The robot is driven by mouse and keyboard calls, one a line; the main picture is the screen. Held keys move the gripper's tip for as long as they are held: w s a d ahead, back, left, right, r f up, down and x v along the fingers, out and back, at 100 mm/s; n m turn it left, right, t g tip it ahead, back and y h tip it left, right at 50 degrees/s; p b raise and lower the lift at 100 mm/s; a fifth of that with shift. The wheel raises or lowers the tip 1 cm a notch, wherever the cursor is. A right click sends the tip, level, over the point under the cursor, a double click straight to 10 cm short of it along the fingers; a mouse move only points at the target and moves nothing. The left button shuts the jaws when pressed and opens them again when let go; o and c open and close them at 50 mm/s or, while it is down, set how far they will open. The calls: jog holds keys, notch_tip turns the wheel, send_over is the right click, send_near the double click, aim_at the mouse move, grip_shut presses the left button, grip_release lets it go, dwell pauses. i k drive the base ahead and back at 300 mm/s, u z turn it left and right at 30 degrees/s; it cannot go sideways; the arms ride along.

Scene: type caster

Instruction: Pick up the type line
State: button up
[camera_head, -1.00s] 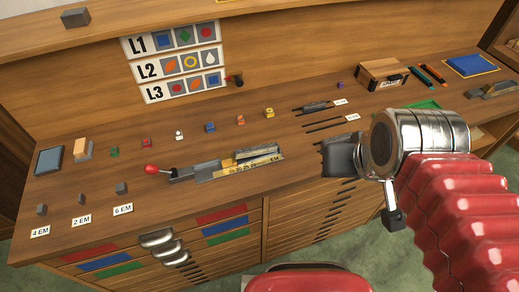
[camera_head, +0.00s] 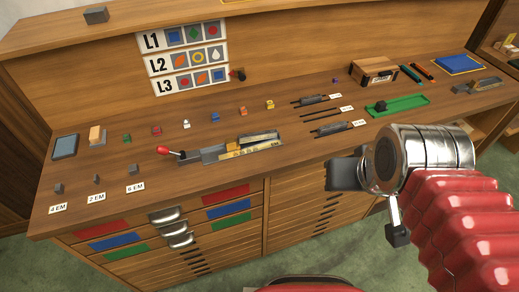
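The caster (camera_head: 212,154) with a red-knobbed lever (camera_head: 163,150) and a yellow scale (camera_head: 243,151) sits at the bench's middle front. A grey bar (camera_head: 258,136) lies along its right part; I cannot tell whether it is a type line. To its right are three labelled rails. The back rail (camera_head: 312,100) and the front rail (camera_head: 333,129) carry dark grey bars that look like type lines; the middle rail (camera_head: 322,114) looks bare. My gripper (camera_head: 362,205) is in the right foreground, in front of the bench and apart from the bars. Its finger opening is not clear.
A green tray (camera_head: 412,103) with a dark lump stands right of the rails. Behind it is a wooden box (camera_head: 373,73). Small coloured blocks line the bench. An L1–L3 pattern board (camera_head: 186,62) hangs behind. Drawers (camera_head: 220,192) fill the front.

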aim_at(270, 134)
jog(key=u, duration=0.05)
jog(key=k, duration=1.4)
jog(key=u, duration=0.8)
jog(key=i, duration=1.65)
jog(key=z, duration=0.05)
